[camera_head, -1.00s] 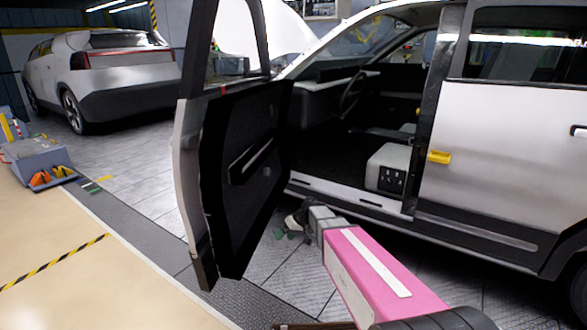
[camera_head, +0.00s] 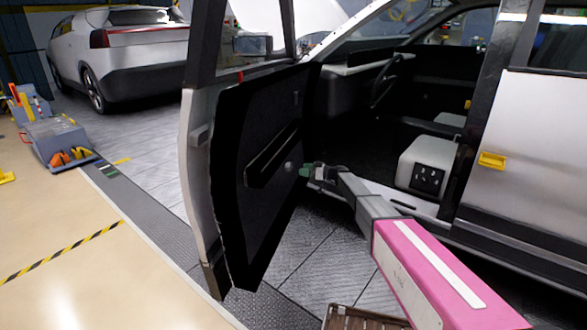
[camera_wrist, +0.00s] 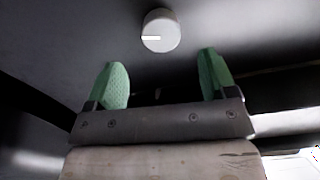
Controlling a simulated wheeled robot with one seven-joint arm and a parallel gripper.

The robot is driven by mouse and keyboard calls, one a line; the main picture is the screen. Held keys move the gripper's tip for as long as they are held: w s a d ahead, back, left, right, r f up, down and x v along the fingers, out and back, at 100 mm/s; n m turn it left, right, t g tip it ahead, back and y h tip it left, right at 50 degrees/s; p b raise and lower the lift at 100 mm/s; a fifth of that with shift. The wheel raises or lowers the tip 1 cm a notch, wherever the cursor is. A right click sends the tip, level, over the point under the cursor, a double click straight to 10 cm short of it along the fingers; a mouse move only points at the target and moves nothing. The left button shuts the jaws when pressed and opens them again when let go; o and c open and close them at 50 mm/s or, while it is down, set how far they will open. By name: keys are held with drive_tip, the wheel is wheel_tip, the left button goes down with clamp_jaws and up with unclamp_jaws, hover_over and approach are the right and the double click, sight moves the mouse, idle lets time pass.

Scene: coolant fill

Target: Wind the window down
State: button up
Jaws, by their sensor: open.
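The open front car door (camera_head: 230,200) stands with its black inner panel facing me. A small round grey knob (camera_head: 289,166) sits on that panel, near the armrest (camera_head: 270,158). In the wrist view the knob (camera_wrist: 161,31) is a pale disc with a white mark, ahead of and between the green fingertips. My gripper (camera_head: 306,171) is beside the door panel close to the knob, apparently not touching it. In the wrist view my gripper (camera_wrist: 163,76) is open and empty. The door's window frame (camera_head: 288,28) is at the top; I cannot tell how high any glass stands.
The car's sill (camera_head: 425,207) and a white box with sockets (camera_head: 427,165) lie right of my arm. A brown slatted crate (camera_head: 350,318) is low in front. A grey cart (camera_head: 62,145) and another car (camera_head: 120,55) stand at left.

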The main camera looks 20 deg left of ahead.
sight(290, 168)
drive_tip(key=a, duration=0.8)
drive_tip(key=c, duration=0.9)
